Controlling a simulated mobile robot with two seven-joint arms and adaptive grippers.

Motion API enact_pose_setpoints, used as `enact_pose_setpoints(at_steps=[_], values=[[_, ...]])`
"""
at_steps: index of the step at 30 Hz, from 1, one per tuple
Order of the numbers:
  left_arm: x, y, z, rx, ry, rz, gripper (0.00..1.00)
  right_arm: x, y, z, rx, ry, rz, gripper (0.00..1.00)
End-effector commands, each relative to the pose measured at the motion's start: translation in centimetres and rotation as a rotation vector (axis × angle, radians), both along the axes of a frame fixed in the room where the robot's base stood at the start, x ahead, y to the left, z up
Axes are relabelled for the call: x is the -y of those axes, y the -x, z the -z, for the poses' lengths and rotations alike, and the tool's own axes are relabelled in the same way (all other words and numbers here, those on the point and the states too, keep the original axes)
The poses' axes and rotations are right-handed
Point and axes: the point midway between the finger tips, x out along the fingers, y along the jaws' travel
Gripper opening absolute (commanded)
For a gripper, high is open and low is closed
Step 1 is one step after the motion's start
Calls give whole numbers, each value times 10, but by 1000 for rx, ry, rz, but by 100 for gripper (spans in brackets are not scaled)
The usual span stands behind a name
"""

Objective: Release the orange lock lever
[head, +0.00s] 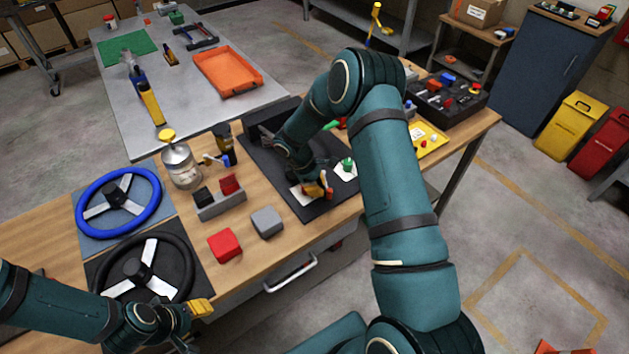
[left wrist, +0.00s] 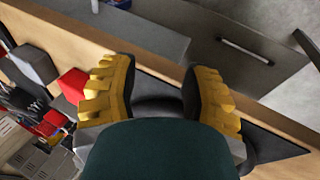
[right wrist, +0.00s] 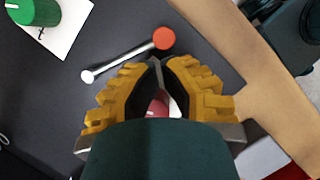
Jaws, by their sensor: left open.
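A silver lever with an orange-red knob (right wrist: 163,38) lies on the dark panel in the right wrist view, slanting down-left to a small pale pivot. Its orange end also shows in the head view (head: 329,190), beside my right gripper (head: 318,188). My right gripper (right wrist: 157,64) has its yellow fingertips together just below the lever, apart from the knob in the picture. A red and white thing shows between the fingers, farther down; I cannot tell if it is touched. My left gripper (head: 203,307) is open and empty near the black steering wheel (head: 188,262).
A green knob (right wrist: 35,10) on a white card sits beside the lever. The dark panel (head: 262,165) lies on the wooden bench. Red (head: 224,245) and grey (head: 267,221) blocks, a blue wheel (head: 81,217) and a jar (head: 181,168) stand to its left. A black parts tray (head: 432,110) is at right.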

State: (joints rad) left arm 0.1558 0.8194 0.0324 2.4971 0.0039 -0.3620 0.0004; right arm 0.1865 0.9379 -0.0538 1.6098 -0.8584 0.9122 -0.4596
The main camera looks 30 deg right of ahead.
Motion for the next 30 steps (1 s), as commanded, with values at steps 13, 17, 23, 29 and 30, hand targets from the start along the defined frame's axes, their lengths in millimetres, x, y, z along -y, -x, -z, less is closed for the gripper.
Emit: enact_pose_setpoints(at_steps=[13, 17, 23, 29, 30], values=[[0, 0, 1, 0, 0, 0, 47, 1, 1, 1, 1, 0, -9, 0], [0, 0, 2, 0, 0, 0, 47, 2, 2, 1, 0, 0, -39, 0], [0, 0, 4, 0, -1, 0, 47, 4, 4, 1, 0, 0, -66, 0], [0, 0, 5, 0, -1, 0, 47, 6, 6, 1, -1, -1, -97, 0], [0, 0, 6, 0, -1, 0, 47, 7, 6, 1, -1, 0, -104, 0]])
